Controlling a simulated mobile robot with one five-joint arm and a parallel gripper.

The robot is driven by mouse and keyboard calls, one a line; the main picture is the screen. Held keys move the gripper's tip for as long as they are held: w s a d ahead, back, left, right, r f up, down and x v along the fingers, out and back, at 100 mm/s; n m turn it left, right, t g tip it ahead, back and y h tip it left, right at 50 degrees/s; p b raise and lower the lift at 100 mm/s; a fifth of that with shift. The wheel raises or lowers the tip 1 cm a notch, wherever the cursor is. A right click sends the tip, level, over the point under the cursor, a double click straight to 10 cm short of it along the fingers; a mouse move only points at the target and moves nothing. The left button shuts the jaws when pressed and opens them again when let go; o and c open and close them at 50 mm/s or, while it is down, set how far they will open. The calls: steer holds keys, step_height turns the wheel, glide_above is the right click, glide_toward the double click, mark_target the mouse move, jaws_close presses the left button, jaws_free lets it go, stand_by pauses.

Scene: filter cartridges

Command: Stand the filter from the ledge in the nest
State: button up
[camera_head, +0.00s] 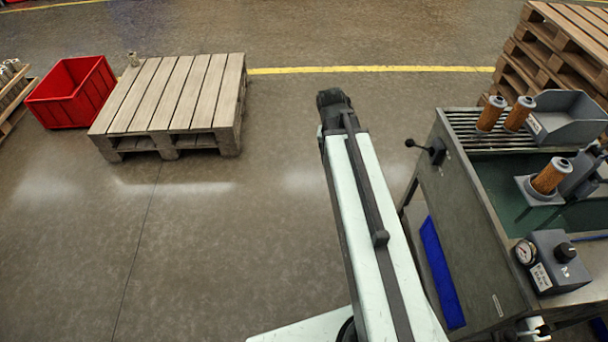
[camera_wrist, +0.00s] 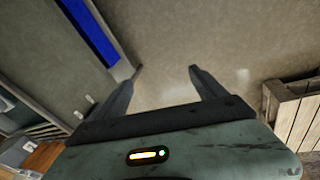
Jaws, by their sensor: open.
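Two orange-brown filters with pale tops, one (camera_head: 491,114) and another (camera_head: 519,114), stand side by side on the slatted rack at the bench's back in the head view. A third filter (camera_head: 551,176) leans on or in a small grey bracket (camera_head: 538,196) at the bench's middle. I cannot tell which support is the ledge and which the nest. My gripper, seen in the wrist view (camera_wrist: 165,68), is open and empty, its fingers spread over bare floor. In the head view my arm reaches out left of the bench, well apart from the filters.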

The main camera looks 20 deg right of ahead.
steer(key=s+a+n+y, duration=0.2)
steer(key=a+n, duration=0.3)
steer(key=a, duration=1.1)
steer(key=shift+s+f+y, duration=0.3)
steer(key=shift+s, duration=0.1)
steer(key=shift+a, duration=0.1)
